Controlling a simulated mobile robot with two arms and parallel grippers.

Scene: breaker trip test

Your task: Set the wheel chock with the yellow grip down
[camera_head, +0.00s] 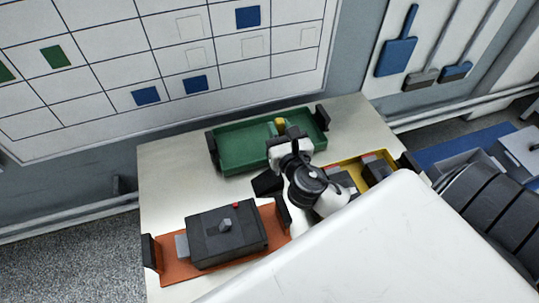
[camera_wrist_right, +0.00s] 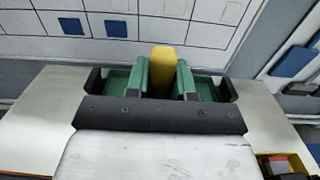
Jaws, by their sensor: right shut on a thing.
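My right gripper (camera_head: 279,128) is over the green tray (camera_head: 240,150) on the table. It is shut on the yellow grip (camera_head: 281,121) of the wheel chock. In the right wrist view the yellow grip (camera_wrist_right: 163,65) stands upright between the two fingers (camera_wrist_right: 163,82). The chock's body is hidden behind the gripper, and I cannot tell whether it touches the tray. The green tray also shows behind the fingers in the right wrist view (camera_wrist_right: 118,82), with a dark handle at each end. My left gripper is not in view.
An orange tray (camera_head: 178,270) with a dark box (camera_head: 227,236) lies at the front left of the table (camera_head: 165,185). A yellow tray (camera_head: 349,160) with dark pieces is to the right of my gripper. A gridded wall board (camera_head: 110,70) stands behind.

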